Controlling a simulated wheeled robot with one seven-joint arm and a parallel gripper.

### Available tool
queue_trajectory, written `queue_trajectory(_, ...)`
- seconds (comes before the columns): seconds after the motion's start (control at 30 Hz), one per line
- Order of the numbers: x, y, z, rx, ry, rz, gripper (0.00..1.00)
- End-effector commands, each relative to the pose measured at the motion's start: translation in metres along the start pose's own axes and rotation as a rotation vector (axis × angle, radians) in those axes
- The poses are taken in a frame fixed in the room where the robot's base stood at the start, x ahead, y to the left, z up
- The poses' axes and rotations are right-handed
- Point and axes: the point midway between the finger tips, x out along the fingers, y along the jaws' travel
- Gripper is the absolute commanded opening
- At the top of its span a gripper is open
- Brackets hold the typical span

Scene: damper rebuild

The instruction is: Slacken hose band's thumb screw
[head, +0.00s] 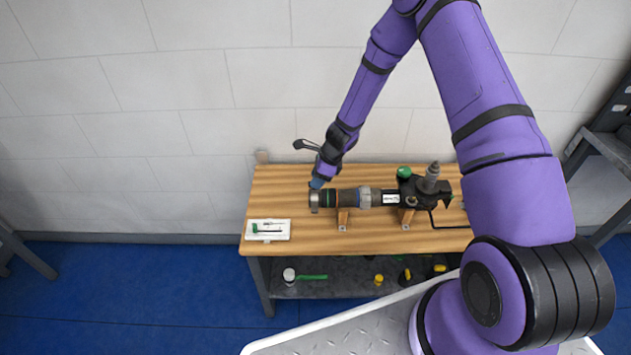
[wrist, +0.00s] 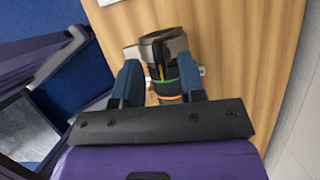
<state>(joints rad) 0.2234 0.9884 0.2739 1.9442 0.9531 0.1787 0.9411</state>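A dark damper lies level on wooden blocks on the bench. A silvery hose band (head: 314,202) sits at its left end in the head view; it also shows in the wrist view (wrist: 174,44), beyond my fingers. A small dark piece with a yellow edge stands at the band between the fingers in the wrist view; I cannot tell whether it is the thumb screw. My gripper (head: 317,183) points down at the band end. In the wrist view its two blue fingers (wrist: 159,66) are wide apart, with no visible grip on anything. Contact with the band cannot be told.
The wooden bench (head: 280,185) carries a white tray (head: 268,236) with small tools at front left. A green knob (head: 404,172) and a dark upright fitting (head: 432,172) rise at the damper's right end. The lower shelf holds several small items. A wall stands behind.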

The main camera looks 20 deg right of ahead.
Motion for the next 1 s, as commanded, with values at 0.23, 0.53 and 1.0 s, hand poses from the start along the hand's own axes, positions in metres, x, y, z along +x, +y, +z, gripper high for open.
queue_trajectory(0.23, 0.015, 0.000, 0.000, -0.001, 0.000, 0.000, 0.37)
queue_trajectory(0.53, 0.016, 0.000, 0.000, -0.001, 0.000, 0.000, 0.33)
queue_trajectory(1.0, 0.016, 0.000, 0.001, -0.020, -0.001, 0.008, 0.00)
